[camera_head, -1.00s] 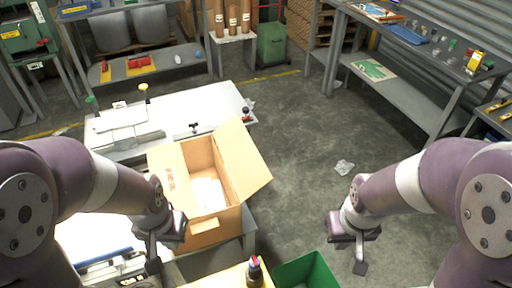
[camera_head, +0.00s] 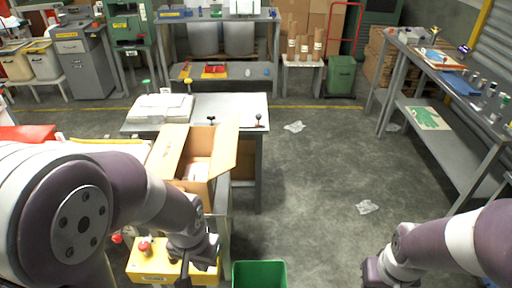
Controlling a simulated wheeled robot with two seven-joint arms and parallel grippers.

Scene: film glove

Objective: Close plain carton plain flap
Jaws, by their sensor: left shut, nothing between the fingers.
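The plain cardboard carton (camera_head: 198,185) stands open on a grey stand left of centre. Its left flap (camera_head: 167,151) leans outward and its right flap (camera_head: 224,150) stands up and tilts outward. Something white (camera_head: 196,171) shows inside. My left gripper (camera_head: 184,278) is shut and empty. It is below the carton in the picture, over a yellow box, apart from the flaps. My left arm hides part of the carton's near left side. My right gripper (camera_head: 372,276) is at the bottom edge, far right of the carton, with its fingertips cut off.
A white-topped table (camera_head: 232,108) stands just behind the carton. The yellow box (camera_head: 150,265) and a green bin (camera_head: 259,274) are at the front. A grey shelf bench (camera_head: 455,118) runs along the right. The floor between is clear except for crumpled plastic (camera_head: 367,207).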

